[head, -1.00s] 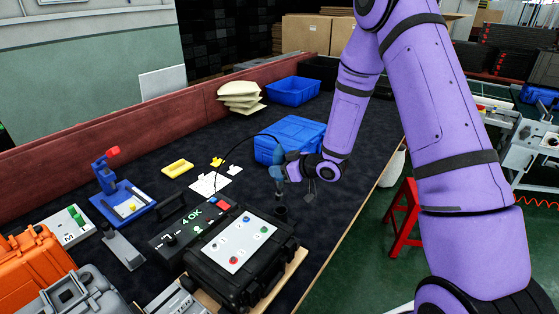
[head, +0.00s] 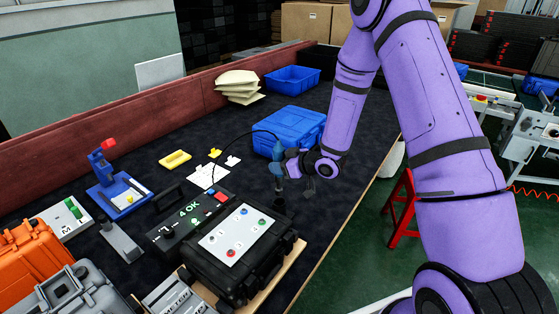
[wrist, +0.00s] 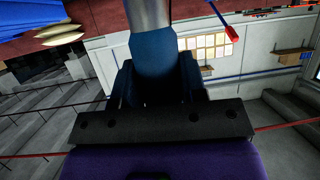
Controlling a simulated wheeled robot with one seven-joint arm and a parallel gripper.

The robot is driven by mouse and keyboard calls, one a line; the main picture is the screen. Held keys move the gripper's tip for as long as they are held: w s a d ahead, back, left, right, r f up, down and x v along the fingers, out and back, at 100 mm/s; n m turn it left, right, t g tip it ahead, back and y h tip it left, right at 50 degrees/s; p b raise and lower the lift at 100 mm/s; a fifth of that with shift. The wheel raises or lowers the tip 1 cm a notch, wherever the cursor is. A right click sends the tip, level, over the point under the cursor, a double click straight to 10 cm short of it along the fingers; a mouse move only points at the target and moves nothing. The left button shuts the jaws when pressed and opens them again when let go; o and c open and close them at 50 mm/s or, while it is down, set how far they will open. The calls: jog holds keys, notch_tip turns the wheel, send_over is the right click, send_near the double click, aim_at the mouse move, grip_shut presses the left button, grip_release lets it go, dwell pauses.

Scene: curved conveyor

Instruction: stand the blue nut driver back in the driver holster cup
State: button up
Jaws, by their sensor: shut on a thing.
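The blue nut driver (head: 277,168) is upright in my gripper (head: 290,164), with a thin black cable arching from its top to the left. My gripper is shut on its body. The driver holster cup (head: 281,207) is a small dark cup just below the driver, at the table's right side. The driver's lower end is at or just above the cup's mouth; I cannot tell whether it is inside. In the wrist view the driver's blue and grey body (wrist: 150,55) sits between the dark jaws; the cup is not visible there.
A black case with a white button panel (head: 236,232) stands left of and in front of the cup. A control box showing "4 OK" (head: 188,210) is further left. A closed blue case (head: 292,130) stands behind my gripper. The table edge is close on the right.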

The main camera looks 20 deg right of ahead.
aim_at(280, 193)
jog(key=shift+f, duration=5)
jog(key=o, duration=1.8)
jog(key=v, duration=1)
jog(key=shift+s+d+r, duration=0.15)
jog(key=shift+s+d, duration=0.1)
